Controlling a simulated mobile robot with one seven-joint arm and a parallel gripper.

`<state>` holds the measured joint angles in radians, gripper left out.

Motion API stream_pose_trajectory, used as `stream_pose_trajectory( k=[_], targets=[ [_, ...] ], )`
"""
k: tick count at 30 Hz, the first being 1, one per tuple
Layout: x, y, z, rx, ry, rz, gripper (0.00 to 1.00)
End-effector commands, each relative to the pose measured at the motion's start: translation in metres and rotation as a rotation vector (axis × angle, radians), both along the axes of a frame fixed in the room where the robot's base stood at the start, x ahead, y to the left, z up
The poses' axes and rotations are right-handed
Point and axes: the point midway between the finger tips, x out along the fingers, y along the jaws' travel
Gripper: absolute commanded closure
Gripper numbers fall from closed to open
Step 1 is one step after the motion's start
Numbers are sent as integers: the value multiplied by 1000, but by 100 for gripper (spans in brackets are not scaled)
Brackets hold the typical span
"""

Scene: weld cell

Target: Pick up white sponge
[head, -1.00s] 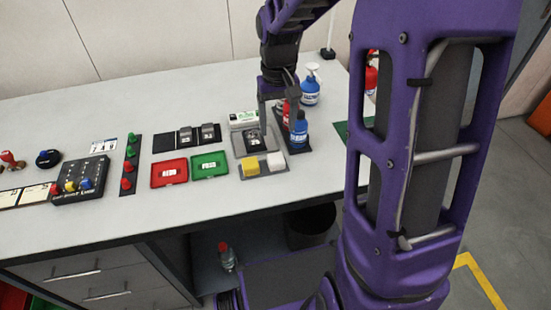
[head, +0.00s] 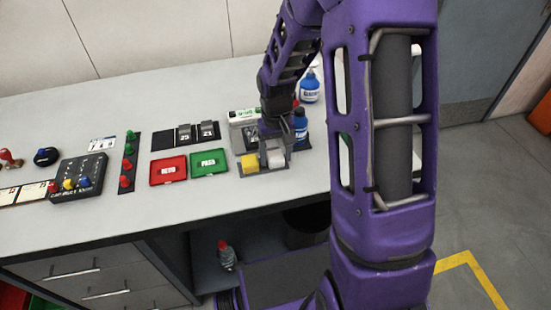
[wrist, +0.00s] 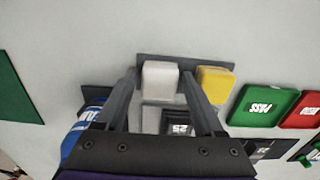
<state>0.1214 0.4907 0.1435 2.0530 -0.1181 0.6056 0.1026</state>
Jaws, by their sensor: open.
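The white sponge (head: 275,158) sits on a dark grey tray (head: 262,173) on the bench, to the right of a yellow sponge (head: 250,164). In the wrist view the white sponge (wrist: 160,82) appears between the two fingers, beyond or near their tips, and the yellow sponge (wrist: 215,84) is just outside the right finger. My gripper (wrist: 164,88) is open and points down over the tray. In the head view my gripper (head: 275,146) partly hides the sponge's back. I cannot tell whether a finger touches it.
A blue bottle (head: 300,124) stands close behind and right of the gripper. A green PASS tray (head: 210,172) and a red tray (head: 168,182) lie to the left. The bench front is clear.

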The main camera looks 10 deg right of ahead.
Motion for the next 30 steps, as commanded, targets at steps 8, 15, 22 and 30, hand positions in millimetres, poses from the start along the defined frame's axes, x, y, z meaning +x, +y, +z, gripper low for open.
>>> stream_pose_trajectory(
  k=[8, 15, 22, 30],
  targets=[
    [0, 0, 0, 0, 0, 0, 50],
    [0, 0, 0, 0, 0, 0, 93],
    [0, 0, 1, 0, -1, 0, 98],
    [1, 0, 37, -1, -6, 0, 98]
  ],
)
